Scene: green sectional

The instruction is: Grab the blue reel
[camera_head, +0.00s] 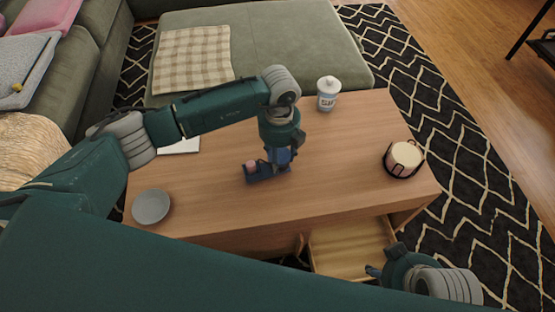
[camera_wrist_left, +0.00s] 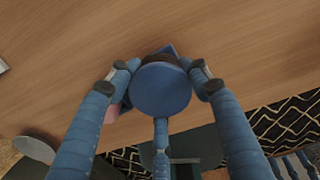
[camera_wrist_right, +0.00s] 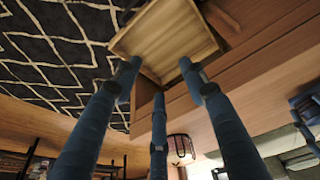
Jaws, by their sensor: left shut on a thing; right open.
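The blue reel (camera_head: 262,174) is on the wooden coffee table, near its middle, with a small pink part showing at its left end. My left gripper (camera_head: 278,158) comes down over it from above. In the left wrist view the reel's round blue face (camera_wrist_left: 160,91) sits between the fingertips (camera_wrist_left: 161,77), which press on both its sides, so the gripper is shut on it. I cannot tell whether the reel still touches the table. My right gripper (camera_head: 376,271) is open and empty near the open drawer; its spread fingers (camera_wrist_right: 160,74) show in the right wrist view.
A grey dish (camera_head: 151,206) lies at the table's left. A white jar (camera_head: 327,92) stands at the back, and a candle in a dark holder (camera_head: 404,158) at the right. An open, seemingly empty drawer (camera_head: 350,250) juts from the front.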

